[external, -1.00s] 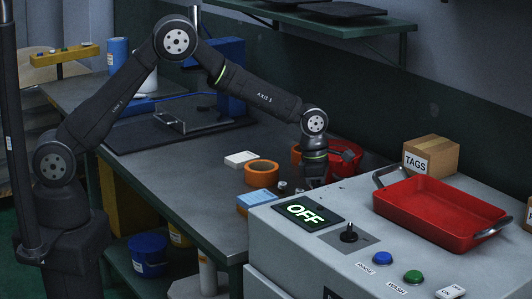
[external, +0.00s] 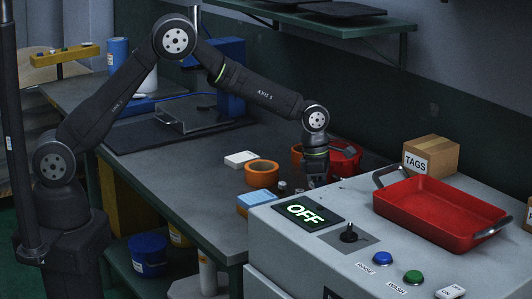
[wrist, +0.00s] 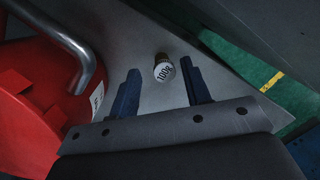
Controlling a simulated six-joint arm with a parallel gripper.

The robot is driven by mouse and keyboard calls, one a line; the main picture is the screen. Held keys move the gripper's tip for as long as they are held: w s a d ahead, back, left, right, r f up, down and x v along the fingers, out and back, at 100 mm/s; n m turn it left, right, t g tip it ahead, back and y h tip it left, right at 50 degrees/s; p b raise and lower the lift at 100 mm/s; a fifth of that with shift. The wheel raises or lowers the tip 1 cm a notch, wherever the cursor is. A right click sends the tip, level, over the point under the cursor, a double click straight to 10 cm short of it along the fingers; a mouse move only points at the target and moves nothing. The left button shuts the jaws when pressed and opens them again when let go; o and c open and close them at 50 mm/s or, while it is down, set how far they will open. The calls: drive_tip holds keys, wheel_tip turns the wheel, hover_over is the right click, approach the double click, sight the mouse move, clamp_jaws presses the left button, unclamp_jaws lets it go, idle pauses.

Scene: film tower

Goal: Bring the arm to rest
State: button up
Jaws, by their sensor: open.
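My gripper (external: 316,182) is at the right end of the bench, beside the grey machine, pointing down. In the wrist view its two dark blue fingers (wrist: 158,90) are apart, with nothing held between them. My fingertips are partly hidden behind the machine in the external view.
A red container (external: 344,158) with a metal handle is close by my gripper.

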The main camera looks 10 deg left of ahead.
wheel_tip(320, 180, down, 3)
drive_tip(key=shift+a, duration=0.1)
wheel_tip(320, 180, up, 12)
drive_tip(key=a, duration=0.2)
drive_tip(key=f, duration=0.4)
drive_tip(key=d+f, duration=0.1)
drive_tip(key=f, duration=0.3)
drive_tip(key=d+f, duration=0.1)
drive_tip(key=f, duration=0.3)
wheel_tip(320, 180, up, 16)
drive_tip(key=shift+n, duration=0.3)
drive_tip(key=w+a, duration=0.1)
drive_tip(key=w, duration=0.4)
drive_tip(key=w+a, duration=0.2)
drive_tip(key=w, duration=0.4)
drive_tip(key=w+a, duration=0.1)
drive_tip(key=w, duration=0.4)
drive_tip(key=shift+w+a, duration=0.3)
drive_tip(key=w+a, duration=0.9)
drive_tip(key=w, duration=0.5)
drive_tip(key=shift+d+f, duration=0.15)
drive_tip(key=shift+f, duration=1.05)
drive_tip(key=shift+d+f, duration=0.1)
drive_tip(key=shift+f, duration=1.1)
drive_tip(key=shift+r, duration=0.1)
